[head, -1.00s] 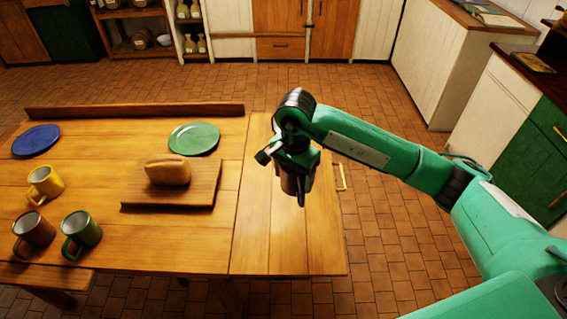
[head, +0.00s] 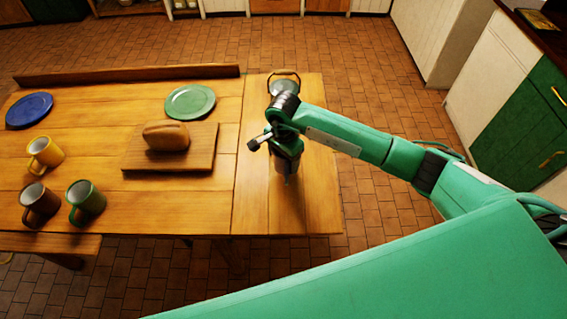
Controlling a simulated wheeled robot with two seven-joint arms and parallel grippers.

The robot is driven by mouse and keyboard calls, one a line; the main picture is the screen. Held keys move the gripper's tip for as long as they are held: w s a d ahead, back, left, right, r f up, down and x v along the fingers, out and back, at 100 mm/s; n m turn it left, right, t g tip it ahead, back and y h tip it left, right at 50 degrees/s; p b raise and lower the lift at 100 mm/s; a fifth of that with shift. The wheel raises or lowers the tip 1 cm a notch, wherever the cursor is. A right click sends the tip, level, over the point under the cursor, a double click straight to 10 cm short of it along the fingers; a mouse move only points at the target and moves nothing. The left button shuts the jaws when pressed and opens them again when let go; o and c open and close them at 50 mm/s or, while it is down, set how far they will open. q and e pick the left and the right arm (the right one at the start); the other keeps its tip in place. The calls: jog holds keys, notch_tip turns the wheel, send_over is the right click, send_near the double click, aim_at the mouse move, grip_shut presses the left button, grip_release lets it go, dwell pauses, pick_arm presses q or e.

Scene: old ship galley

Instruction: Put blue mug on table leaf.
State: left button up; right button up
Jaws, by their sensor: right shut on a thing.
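The table leaf (head: 317,200) is the bare wooden section at the right end of the table. My right gripper (head: 287,172) points down over the leaf. It is shut on a dark thing, mostly hidden by the gripper and wrist; its colour and shape are not clear. I cannot tell whether that thing touches the leaf. No mug that is plainly blue shows. My left gripper is not in view.
A metal pot (head: 282,86) with an arched handle is at the leaf's far end. On the left are a loaf (head: 166,136) on a board (head: 145,160), a green plate (head: 190,101), a blue plate (head: 29,110), and yellow (head: 45,153), brown (head: 39,202) and green (head: 86,201) mugs. The leaf's near part is clear.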

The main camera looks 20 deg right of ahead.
aim_at(283, 166)
notch_tip(283, 166, down, 4)
jog(key=shift+p, duration=0.45)
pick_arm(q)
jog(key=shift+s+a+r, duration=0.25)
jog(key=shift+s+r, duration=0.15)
pick_arm(e)
jog(key=shift+f, duration=0.2)
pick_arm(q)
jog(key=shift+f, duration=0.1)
pick_arm(e)
jog(key=shift+f, duration=0.1)
jog(key=o, duration=1.1)
jog(key=shift+r, duration=0.25)
pick_arm(q)
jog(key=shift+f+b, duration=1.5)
jog(key=shift+b, duration=0.15)
pick_arm(e)
notch_tip(283, 166, up, 12)
jog(key=shift+f, duration=0.15)
